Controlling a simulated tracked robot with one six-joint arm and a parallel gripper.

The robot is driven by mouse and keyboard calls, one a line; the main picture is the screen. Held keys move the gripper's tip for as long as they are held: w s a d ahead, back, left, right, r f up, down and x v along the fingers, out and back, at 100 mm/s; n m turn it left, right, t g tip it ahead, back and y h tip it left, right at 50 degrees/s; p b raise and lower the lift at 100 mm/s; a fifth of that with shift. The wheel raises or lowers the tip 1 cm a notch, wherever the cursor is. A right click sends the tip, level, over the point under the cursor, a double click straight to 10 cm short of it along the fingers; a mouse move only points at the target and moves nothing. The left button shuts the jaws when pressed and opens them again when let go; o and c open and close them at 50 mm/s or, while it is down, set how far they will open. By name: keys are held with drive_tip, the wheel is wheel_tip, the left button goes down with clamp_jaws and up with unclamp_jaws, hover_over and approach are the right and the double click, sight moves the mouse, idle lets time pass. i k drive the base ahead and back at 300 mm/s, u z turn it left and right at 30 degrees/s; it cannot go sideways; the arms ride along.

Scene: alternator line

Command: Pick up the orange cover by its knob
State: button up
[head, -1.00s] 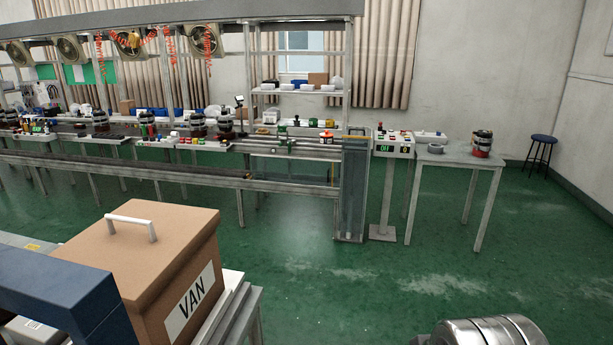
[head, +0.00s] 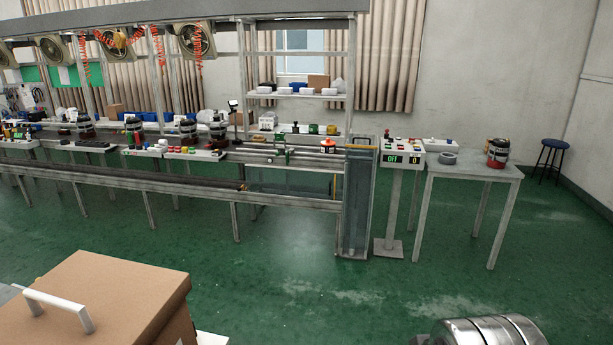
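A small orange piece (head: 328,146) sits at the right end of the assembly line's top, close to the end post. It looks like the orange cover, but it is too small here to make out a knob. It is far from me, across the green floor. My gripper is not in view. A silver rounded part at the bottom right edge keeps its place in the picture and appears to be part of my own arm.
A cardboard box (head: 95,300) with a white handle is close at lower left. A control box on a stand (head: 404,150) showing OFF and a grey table (head: 471,166) stand right of the line (head: 160,175). A blue stool (head: 551,155) is behind. The green floor ahead is clear.

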sight(328, 142)
drive_tip(key=u, duration=0.05)
drive_tip(key=i, duration=4)
drive_tip(key=u, duration=0.5)
